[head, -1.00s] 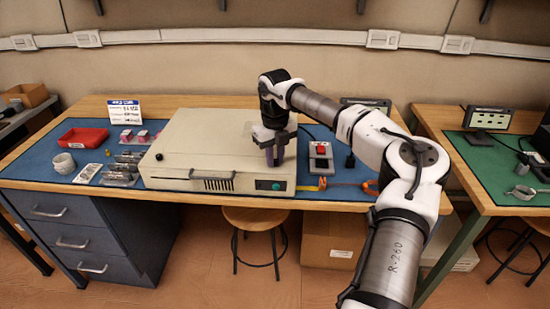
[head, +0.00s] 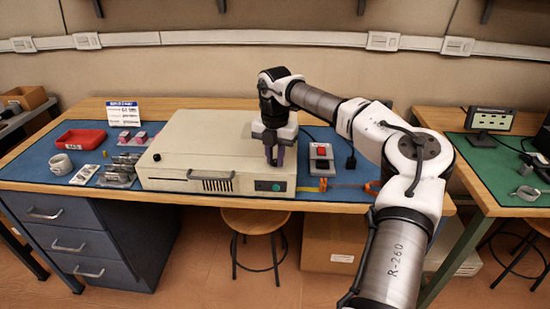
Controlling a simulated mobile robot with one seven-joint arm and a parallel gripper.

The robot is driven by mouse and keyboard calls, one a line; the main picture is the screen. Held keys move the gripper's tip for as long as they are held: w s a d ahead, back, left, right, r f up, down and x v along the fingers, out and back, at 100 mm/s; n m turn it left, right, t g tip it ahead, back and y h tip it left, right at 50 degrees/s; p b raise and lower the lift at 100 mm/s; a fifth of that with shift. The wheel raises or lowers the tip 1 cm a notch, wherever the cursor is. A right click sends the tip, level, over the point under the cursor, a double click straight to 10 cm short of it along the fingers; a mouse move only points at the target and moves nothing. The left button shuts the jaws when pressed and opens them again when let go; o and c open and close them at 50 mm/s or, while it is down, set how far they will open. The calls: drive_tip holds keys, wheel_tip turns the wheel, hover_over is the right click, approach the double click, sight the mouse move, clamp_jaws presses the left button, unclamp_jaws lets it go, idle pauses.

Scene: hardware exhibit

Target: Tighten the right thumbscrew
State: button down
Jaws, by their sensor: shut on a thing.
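A beige flat case (head: 200,140) lies on the blue mat of the middle bench. My gripper (head: 274,161) points down at the front right of the lid, fingers at the lid surface. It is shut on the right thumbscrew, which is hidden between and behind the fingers.
A box with a red switch (head: 320,158) stands close right of the case. An orange strap (head: 350,184) lies beside it. A stool (head: 255,221) stands below the front edge.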

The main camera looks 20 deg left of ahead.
sight(275, 161)
drive_tip(key=shift+m+b, duration=0.4)
drive_tip(key=shift+m, duration=1.5)
drive_tip(key=c, duration=1.3)
unclamp_jaws()
wheel_tip(275, 161, up, 14)
drive_tip(key=shift+f+b, duration=0.1)
drive_tip(key=shift+b, duration=0.45)
